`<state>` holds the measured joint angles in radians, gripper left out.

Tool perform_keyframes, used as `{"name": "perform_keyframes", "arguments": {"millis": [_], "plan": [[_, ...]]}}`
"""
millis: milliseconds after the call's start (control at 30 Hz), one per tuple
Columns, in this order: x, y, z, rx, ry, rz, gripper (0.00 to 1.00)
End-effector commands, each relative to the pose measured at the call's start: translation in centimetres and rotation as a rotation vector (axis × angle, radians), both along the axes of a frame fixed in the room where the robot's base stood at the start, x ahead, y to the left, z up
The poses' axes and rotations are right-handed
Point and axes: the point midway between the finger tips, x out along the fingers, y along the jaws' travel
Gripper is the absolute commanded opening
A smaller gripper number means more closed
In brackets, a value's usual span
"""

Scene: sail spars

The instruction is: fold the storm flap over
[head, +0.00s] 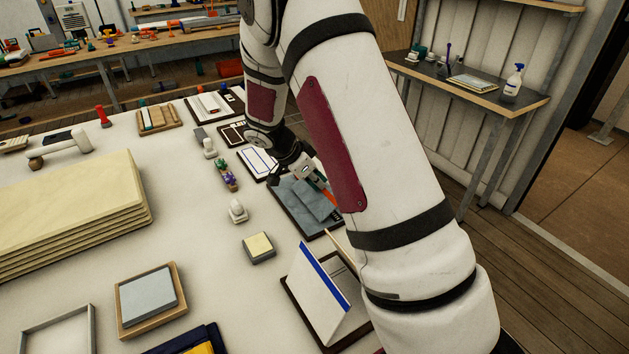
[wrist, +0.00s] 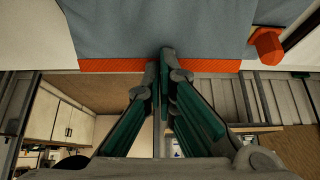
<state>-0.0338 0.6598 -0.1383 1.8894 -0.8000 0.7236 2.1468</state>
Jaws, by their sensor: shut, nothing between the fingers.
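A blue-grey cloth (head: 296,197), which looks like the storm flap's piece, lies on a dark board (head: 303,236) right of the table's middle. A raised or folded part of it shows beside my arm, which hides its right side. In the wrist view the grey cloth (wrist: 150,30) fills the top, with an orange strip (wrist: 105,65) along its edge. My gripper (wrist: 166,52) is shut and empty, its tips overlapping the orange strip; I cannot tell whether they touch it. In the head view my gripper (head: 312,178) is at the cloth's far side.
An orange knob (wrist: 267,45) is right of the cloth's edge. Nearby on the table are a small block with a pale yellow top (head: 258,246), a white panel with a blue edge (head: 318,290) and a white knob-like piece (head: 237,211). A stack of cream sheets (head: 75,215) stands left.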

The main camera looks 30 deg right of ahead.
Motion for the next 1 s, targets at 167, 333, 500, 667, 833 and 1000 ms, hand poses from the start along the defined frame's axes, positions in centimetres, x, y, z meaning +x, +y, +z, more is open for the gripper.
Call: {"name": "perform_keyframes", "arguments": {"millis": [167, 333, 500, 667, 833, 1000], "plan": [[0.0, -0.5, -0.7, 0.000, 0.001, -0.001, 0.00], [-0.1, -0.6, -0.7, 0.000, 0.001, -0.001, 0.00], [0.0, -0.6, -0.8, 0.000, 0.001, -0.001, 0.00], [0.0, -0.7, -1.4, 0.000, 0.001, 0.000, 0.00], [0.0, -0.8, -1.6, 0.000, 0.000, 0.001, 0.00], [0.0, 0.2, 0.0, -0.001, -0.002, 0.002, 0.00]]}}
